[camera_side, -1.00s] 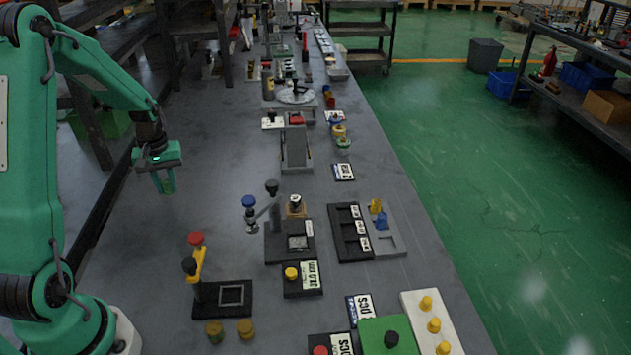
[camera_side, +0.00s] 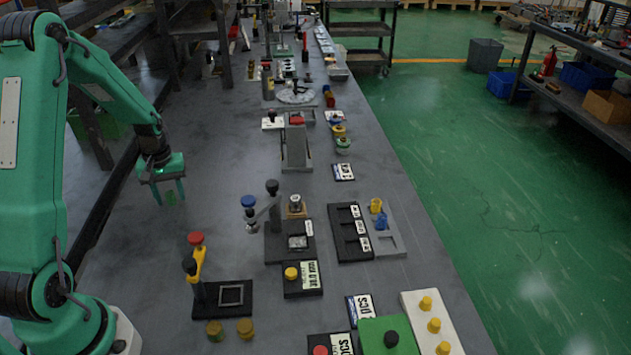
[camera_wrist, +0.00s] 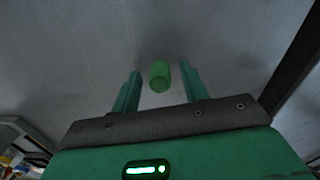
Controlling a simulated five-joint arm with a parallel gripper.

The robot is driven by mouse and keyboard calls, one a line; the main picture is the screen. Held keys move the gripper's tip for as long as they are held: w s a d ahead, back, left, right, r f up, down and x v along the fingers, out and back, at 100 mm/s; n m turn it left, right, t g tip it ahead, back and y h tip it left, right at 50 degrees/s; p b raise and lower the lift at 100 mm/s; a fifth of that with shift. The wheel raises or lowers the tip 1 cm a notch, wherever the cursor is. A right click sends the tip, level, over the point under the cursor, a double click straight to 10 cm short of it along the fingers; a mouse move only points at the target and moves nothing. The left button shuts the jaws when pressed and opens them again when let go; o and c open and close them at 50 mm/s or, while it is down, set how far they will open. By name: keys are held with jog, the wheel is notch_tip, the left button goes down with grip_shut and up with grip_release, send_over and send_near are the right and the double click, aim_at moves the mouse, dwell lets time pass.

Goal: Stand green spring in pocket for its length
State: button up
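The green spring (camera_wrist: 160,75) shows in the wrist view as a short green cylinder between the two fingers of my gripper (camera_wrist: 160,88), with a gap on each side. In the side view the spring (camera_side: 171,197) is a small green shape below and between the fingertips. My gripper (camera_side: 169,199) is open, pointing down over the left part of the bench. A black block (camera_side: 334,226) with several labelled pockets lies at centre right; the label lettering is too small to read. Beside it a grey tray (camera_side: 396,248) holds a yellow spring (camera_side: 376,205) and a blue spring (camera_side: 381,221).
A yellow-lever fixture (camera_side: 198,265) is nearer the front. A grey ramp-like block (camera_side: 295,148) is farther back. The bench (camera_side: 215,170) around my gripper is clear.

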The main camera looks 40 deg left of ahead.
aim_at(171, 193)
jog(key=shift+r, duration=0.1)
notch_tip(171, 193, up, 12)
dwell(0.9)
jog(key=shift+d+r, duration=0.1)
jog(key=shift+r, duration=0.05)
dwell(0.3)
jog(key=s+d+r+m+t, duration=0.1)
jog(key=d+r+m, duration=0.2)
jog(key=d+r, duration=0.3)
jog(key=s+d+r+m+t, duration=0.1)
jog(key=s+d+r+m, duration=0.15)
jog(key=d, duration=0.55)
jog(key=s+d+r+m+t, duration=0.3)
jog(key=s+d+m, duration=0.2)
jog(key=s+d, duration=0.3)
jog(key=d, duration=0.3)
jog(key=shift+s+m+t, duration=0.2)
jog(key=shift+m+t, duration=0.1)
jog(key=shift+m, duration=0.05)
jog(key=shift+o, duration=0.6)
jog(key=shift+r, duration=0.1)
